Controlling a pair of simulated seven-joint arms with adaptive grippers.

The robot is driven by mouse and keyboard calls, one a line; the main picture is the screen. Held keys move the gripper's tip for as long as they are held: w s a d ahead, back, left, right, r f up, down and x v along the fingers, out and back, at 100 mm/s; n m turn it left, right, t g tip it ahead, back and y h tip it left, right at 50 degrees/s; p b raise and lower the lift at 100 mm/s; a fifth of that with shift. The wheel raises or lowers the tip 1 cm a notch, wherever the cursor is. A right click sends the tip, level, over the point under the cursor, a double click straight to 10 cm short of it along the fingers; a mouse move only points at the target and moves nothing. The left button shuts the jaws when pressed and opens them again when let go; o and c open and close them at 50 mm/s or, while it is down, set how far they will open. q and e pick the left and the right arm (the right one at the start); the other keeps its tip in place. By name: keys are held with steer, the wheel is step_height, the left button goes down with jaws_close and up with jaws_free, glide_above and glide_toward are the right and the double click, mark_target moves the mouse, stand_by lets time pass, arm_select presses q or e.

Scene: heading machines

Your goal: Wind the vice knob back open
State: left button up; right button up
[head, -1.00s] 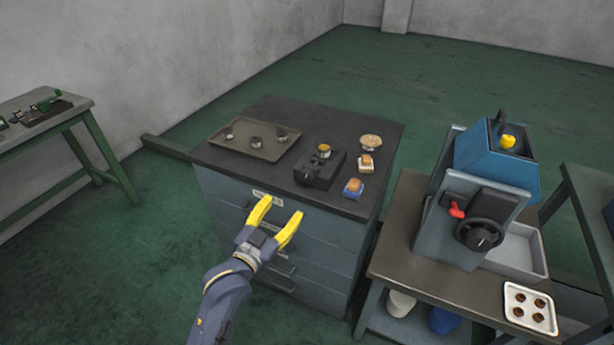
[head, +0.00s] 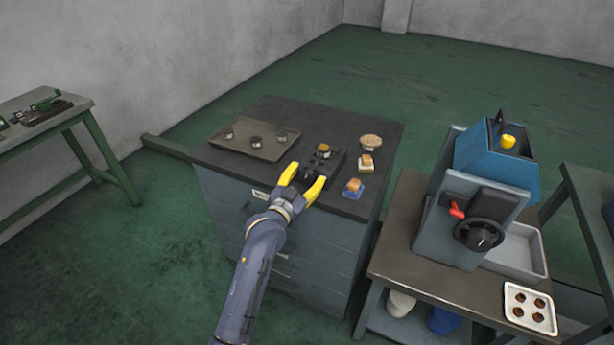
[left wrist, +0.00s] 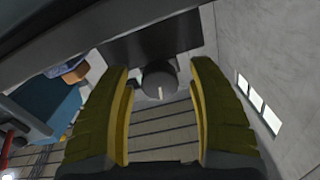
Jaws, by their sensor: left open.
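The vice (head: 334,158) is a small dark block on the grey cabinet top, with a brass-topped round piece (head: 323,151) in it. Its dark knob (head: 307,174) faces the cabinet's front edge. My left gripper (head: 304,184) has yellow fingers, open, with the knob at the gap between the tips in the head view. In the left wrist view, the round knob (left wrist: 159,80) with a pale mark shows between the open fingers (left wrist: 162,88). I cannot tell whether either finger touches it. My right gripper is not in view.
A tray (head: 262,151) with several small dark parts lies left of the vice. A blue machine (head: 480,200) stands on the right bench.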

arm_select(q)
steer(key=shift+w+d, duration=0.15)
steer(key=shift+w, duration=0.05)
jaws_close()
steer(key=shift+n, duration=1.5)
jaws_free()
steer(key=v, duration=1.2)
